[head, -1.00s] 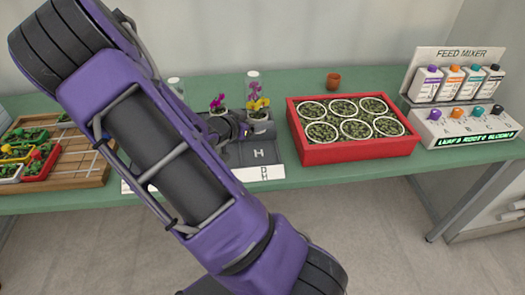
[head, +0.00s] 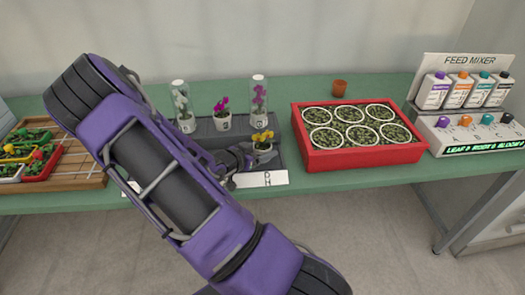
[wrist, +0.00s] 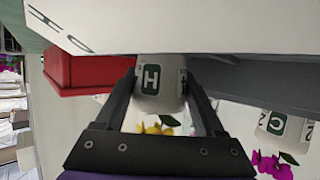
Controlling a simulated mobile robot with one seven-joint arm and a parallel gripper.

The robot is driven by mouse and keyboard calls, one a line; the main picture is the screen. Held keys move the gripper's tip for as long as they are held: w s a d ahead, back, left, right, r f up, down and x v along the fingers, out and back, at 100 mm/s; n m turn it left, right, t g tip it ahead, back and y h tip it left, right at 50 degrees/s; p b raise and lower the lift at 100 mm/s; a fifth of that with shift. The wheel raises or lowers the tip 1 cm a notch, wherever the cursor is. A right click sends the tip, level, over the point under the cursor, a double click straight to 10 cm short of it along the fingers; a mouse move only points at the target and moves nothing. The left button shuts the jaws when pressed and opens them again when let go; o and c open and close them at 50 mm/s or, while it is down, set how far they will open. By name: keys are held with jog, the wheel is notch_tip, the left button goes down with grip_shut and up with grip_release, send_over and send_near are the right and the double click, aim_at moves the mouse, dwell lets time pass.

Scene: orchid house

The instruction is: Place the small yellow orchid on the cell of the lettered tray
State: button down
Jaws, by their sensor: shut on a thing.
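The small yellow orchid (head: 262,136) stands upright in a pale pot at the front right of the dark lettered tray (head: 203,137). My gripper (head: 246,156) reaches it from the left and is shut on its pot. In the wrist view the picture is upside down; my gripper's fingers (wrist: 160,76) flank the pot (wrist: 172,98), which bears a letter H, and the yellow blooms (wrist: 158,128) hang below it. The pot is over the front right cell, whose letter it hides. I cannot tell whether its base touches the tray. A white strip (head: 254,180) reading D and H lies along the tray's front.
Behind stand a white orchid under a clear cover (head: 182,100), a magenta orchid (head: 222,106) and a purple one under a cover (head: 258,96). A red planter (head: 365,157) is close on the right. A wooden tray (head: 85,172) is left. The feed mixer (head: 468,135) is far right.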

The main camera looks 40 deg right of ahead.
jog(key=shift+f, duration=0.2)
grip_release()
jog(key=shift+r, duration=0.1)
jog(key=shift+r, duration=0.25)
jog(key=p+v, duration=0.2)
jog(key=v, duration=1)
jog(key=shift+f, duration=0.15)
